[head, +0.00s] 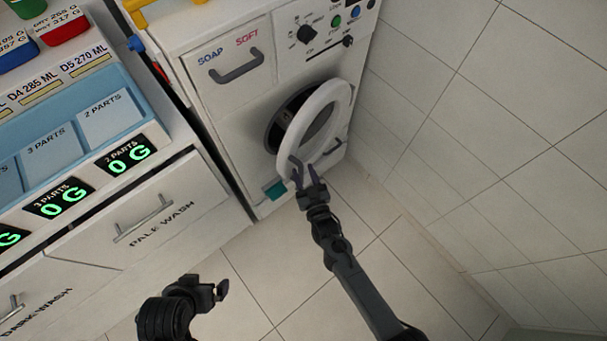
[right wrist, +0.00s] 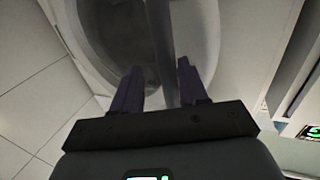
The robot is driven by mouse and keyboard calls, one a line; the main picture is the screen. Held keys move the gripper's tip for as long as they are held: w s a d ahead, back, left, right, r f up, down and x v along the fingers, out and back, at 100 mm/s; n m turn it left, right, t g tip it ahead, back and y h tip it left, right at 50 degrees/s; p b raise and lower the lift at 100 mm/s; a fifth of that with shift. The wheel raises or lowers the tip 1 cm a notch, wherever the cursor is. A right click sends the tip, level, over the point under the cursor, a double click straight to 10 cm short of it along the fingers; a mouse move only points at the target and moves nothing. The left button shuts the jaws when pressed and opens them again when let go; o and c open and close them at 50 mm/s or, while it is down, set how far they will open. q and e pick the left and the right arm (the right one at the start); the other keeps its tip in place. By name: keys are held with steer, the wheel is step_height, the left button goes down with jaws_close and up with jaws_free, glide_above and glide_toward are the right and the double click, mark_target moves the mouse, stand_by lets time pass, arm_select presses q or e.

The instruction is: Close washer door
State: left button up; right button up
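The white washer (head: 235,105) stands at the top middle of the head view. Its round white ring-shaped door (head: 338,97) stands partly open, swung out from the dark drum opening (head: 285,117). My right gripper (head: 303,165) is at the lower edge of the door, its two fingers spread apart. In the right wrist view its fingers (right wrist: 158,85) are open, with a grey upright strip, seemingly the door's edge, between them; I cannot tell whether they touch it. My left gripper (head: 222,290) is low in the head view, away from the washer; its opening is unclear.
A counter with drawers, including the pale wash drawer (head: 145,215), stands left of the washer. A tiled wall (head: 480,130) is close on the right. A teal piece (head: 276,189) shows at the washer's base. The tiled floor (head: 265,265) in front is clear.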

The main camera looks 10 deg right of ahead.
steer(key=shift+a+r, duration=0.1)
steer(key=shift+a, duration=0.05)
steer(key=s+d+p, duration=0.1)
steer(key=s+p, duration=0.2)
steer(key=s, duration=0.7)
steer(key=shift+s+d, duration=0.2)
steer(key=shift+s, duration=0.2)
